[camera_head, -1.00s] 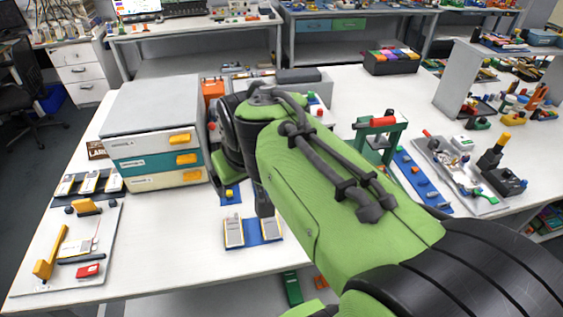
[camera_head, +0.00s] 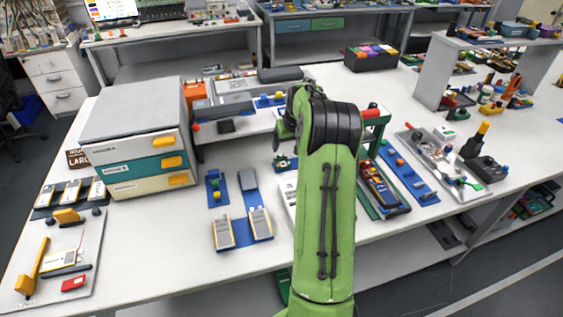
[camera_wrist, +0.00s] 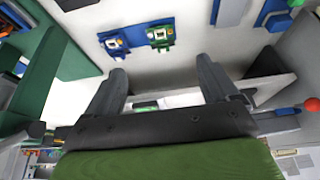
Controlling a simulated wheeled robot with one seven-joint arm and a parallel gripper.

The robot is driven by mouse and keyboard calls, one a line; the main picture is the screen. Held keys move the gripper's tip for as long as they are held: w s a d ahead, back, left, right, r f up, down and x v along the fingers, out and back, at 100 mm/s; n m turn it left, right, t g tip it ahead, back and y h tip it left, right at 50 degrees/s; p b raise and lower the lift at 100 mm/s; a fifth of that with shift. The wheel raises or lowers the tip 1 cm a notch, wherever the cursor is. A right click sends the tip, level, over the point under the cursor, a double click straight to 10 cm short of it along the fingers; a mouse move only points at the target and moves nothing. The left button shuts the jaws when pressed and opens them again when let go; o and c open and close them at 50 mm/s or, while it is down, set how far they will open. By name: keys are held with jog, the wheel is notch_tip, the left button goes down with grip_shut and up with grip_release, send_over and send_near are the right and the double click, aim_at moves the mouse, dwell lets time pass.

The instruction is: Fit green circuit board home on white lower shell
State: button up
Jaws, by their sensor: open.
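A small green board-like part (camera_head: 286,162) lies on the bench just left of my arm in the head view. A green part with a pale centre on a blue base (camera_wrist: 160,37) shows in the wrist view, beyond my fingertips; it looks like the circuit board. A white flat piece (camera_head: 288,196) is partly hidden behind my arm; I cannot tell if it is the lower shell. My gripper (camera_wrist: 162,68) is open, its two dark fingers apart, with no part held between the tips. In the head view my arm hides most of it.
A drawer cabinet (camera_head: 140,135) stands at the left. A blue mat with two pale devices (camera_head: 250,218) lies at front centre. A green press-like stand (camera_head: 375,130) and a tray of parts (camera_head: 445,160) are to the right.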

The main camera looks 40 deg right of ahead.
aim_at(283, 164)
jog(key=b+x, duration=0.1)
jog(key=x, duration=1.3)
jog(key=shift+w+d+b, duration=0.15)
jog(key=shift+w+b, duration=0.05)
jog(key=shift+b, duration=0.15)
jog(key=shift+r, duration=0.1)
jog(key=shift+c, duration=0.9)
jog(key=c, duration=1)
